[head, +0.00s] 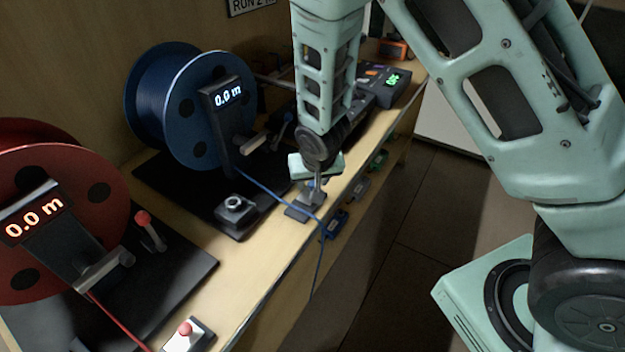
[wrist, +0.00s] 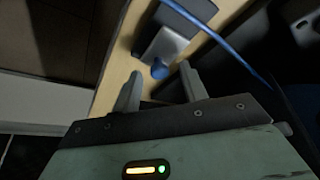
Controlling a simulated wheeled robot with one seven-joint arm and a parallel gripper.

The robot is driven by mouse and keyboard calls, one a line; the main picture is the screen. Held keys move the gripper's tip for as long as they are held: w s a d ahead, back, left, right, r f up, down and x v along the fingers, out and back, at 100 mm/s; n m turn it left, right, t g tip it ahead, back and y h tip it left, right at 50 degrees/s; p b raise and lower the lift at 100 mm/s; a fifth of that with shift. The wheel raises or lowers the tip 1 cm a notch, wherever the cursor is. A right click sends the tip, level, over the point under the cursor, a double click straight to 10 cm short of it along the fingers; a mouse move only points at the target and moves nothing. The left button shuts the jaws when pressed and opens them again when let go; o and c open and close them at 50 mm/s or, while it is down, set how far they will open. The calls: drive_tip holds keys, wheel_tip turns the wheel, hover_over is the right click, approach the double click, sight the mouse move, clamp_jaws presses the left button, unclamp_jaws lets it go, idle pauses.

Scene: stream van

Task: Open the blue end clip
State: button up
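The blue end clip (head: 303,210) is a small grey block on a dark base at the front edge of the wooden bench. In the wrist view the grey block (wrist: 164,45) has a blue knob (wrist: 160,70) at its near end. The blue cable (head: 268,190) runs past it from the blue reel and hangs over the edge. My gripper (head: 315,183) is just above the clip, pointing down. In the wrist view my gripper (wrist: 160,72) is open, with one finger on each side of the knob. I cannot tell whether either finger touches it.
The blue reel (head: 208,105) and red reel (head: 60,220) stand on the bench, both displays reading 0.0 m.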

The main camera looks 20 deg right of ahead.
drive_tip(key=p+v, duration=0.1)
drive_tip(key=v, duration=1.6)
drive_tip(key=shift+r, duration=0.2)
drive_tip(key=shift+s, duration=0.1)
